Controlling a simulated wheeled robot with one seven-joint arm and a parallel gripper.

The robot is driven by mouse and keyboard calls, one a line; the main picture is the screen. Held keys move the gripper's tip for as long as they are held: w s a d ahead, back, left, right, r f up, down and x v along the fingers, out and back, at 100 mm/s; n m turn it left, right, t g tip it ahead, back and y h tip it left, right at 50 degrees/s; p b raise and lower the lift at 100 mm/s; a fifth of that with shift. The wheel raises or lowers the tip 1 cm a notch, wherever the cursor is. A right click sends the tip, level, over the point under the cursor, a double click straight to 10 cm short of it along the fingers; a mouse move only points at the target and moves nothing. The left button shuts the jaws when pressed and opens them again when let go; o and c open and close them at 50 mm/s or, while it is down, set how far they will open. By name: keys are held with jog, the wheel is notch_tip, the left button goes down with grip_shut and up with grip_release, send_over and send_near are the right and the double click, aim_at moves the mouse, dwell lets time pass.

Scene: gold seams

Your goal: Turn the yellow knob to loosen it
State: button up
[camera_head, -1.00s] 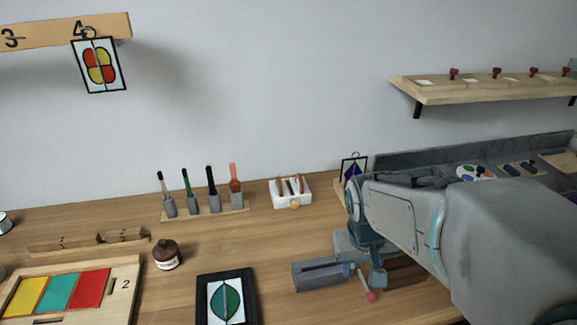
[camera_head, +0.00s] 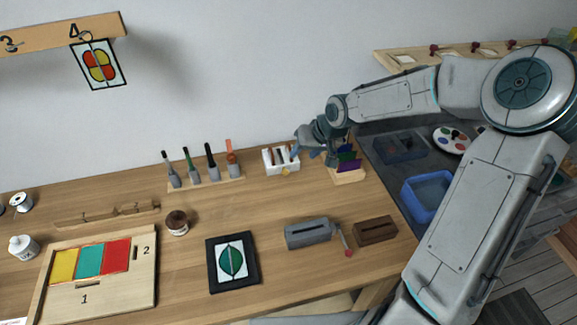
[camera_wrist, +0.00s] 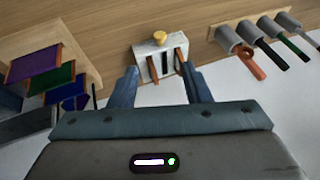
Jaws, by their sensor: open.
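The yellow knob (camera_head: 286,171) sits on the front of a small white block (camera_head: 270,164) at the back of the table. In the wrist view the knob (camera_wrist: 160,37) stands at the upper edge of the white block (camera_wrist: 147,53), beyond my fingertips. The block's slots hold dark and reddish-brown upright pieces. My gripper (camera_wrist: 161,76) is open, with the block between and just beyond its two blue-grey fingers. Nothing is seen held. In the head view my gripper (camera_head: 302,138) is just right of the block, at its upper side. Whether a finger touches the block cannot be told.
A rack of handled tools (camera_head: 205,184) stands left of the block. A wooden holder with coloured panels (camera_head: 348,176) stands close on the right. A grey slotted box (camera_head: 307,233) and a brown block (camera_head: 375,230) lie in front. Table between is clear.

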aim_at(286, 172)
jog(key=x, duration=1.3)
jog(key=shift+a+f, duration=0.15)
jog(key=shift+f, duration=0.05)
jog(key=shift+c, duration=0.3)
jog(key=shift+b, duration=0.3)
grip_shut()
